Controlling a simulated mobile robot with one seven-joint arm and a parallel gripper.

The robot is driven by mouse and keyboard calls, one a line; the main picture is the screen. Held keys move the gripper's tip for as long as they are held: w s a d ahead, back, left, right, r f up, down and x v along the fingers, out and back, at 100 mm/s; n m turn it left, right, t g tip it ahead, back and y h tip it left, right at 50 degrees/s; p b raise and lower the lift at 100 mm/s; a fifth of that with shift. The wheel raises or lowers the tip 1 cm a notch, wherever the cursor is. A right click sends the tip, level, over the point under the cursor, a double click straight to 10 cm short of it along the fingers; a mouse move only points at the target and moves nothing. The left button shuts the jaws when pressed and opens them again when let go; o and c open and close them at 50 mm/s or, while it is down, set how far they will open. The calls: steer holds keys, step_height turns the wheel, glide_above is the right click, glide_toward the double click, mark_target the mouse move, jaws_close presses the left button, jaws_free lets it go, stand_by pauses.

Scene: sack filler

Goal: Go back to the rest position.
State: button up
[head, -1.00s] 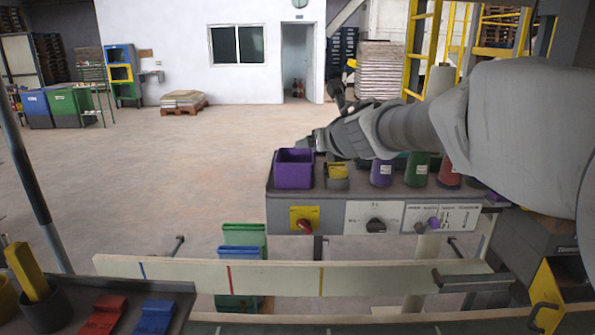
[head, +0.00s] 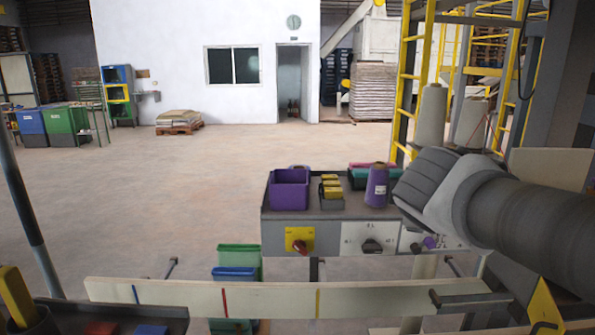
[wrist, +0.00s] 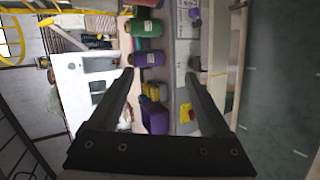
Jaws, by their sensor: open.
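My gripper (wrist: 162,72) shows in the wrist view with its two fingers spread apart and nothing between them that it holds. In the head view my arm comes in from the right, above the right part of the grey control box (head: 330,234); the gripper itself is not visible there. A purple bin (head: 289,190) and a small holder with yellow pieces (head: 331,192) stand on the box. A purple cone (head: 376,186) stands beside my arm. The purple bin also shows in the wrist view (wrist: 155,119).
A pale board with coloured marks (head: 262,298) runs across the front. Green and blue bins (head: 237,262) sit behind it. A yellow ladder (head: 409,75) stands at the back right.

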steer(key=s+a+f+m+g+y, duration=0.2)
steer(key=s+f+m, duration=0.4)
steer(key=s, duration=0.3)
steer(key=s+a+f+m+g+y, duration=0.2)
steer(key=s+a+f+m+g, duration=0.1)
steer(key=s+f+m, duration=0.4)
steer(key=s+m+g, duration=0.1)
steer(key=s, duration=0.2)
steer(key=shift+f, duration=0.15)
steer(key=shift+d, duration=0.1)
